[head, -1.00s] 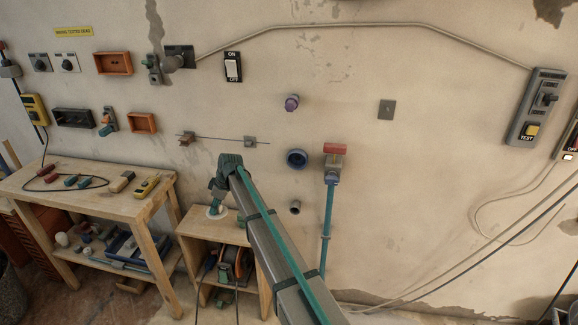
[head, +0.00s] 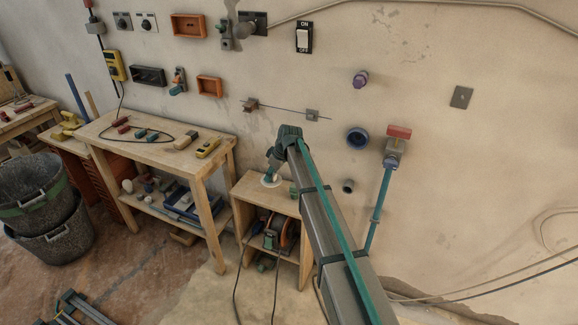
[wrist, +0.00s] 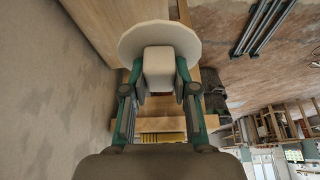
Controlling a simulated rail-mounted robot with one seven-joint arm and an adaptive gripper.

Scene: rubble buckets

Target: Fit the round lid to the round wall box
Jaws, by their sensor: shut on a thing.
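The round lid (head: 271,182) is a white disc over the top of the small wooden cabinet. In the wrist view the lid (wrist: 160,32) shows its pale block-shaped grip facing me. My gripper (head: 271,174) points down at it in the head view. In the wrist view my gripper (wrist: 159,76) has its green fingers shut on both sides of that grip. I cannot tell whether the lid touches the cabinet top. The round wall box (head: 357,138) is a blue open ring on the wall, up and to the right of my gripper, apart from the lid.
The small cabinet (head: 253,192) stands against the wall with a reel inside. A workbench (head: 152,149) with tools is to its left. A red-handled valve (head: 398,133) with a teal pipe is right of the box. A grey pipe stub (head: 348,186) is below it.

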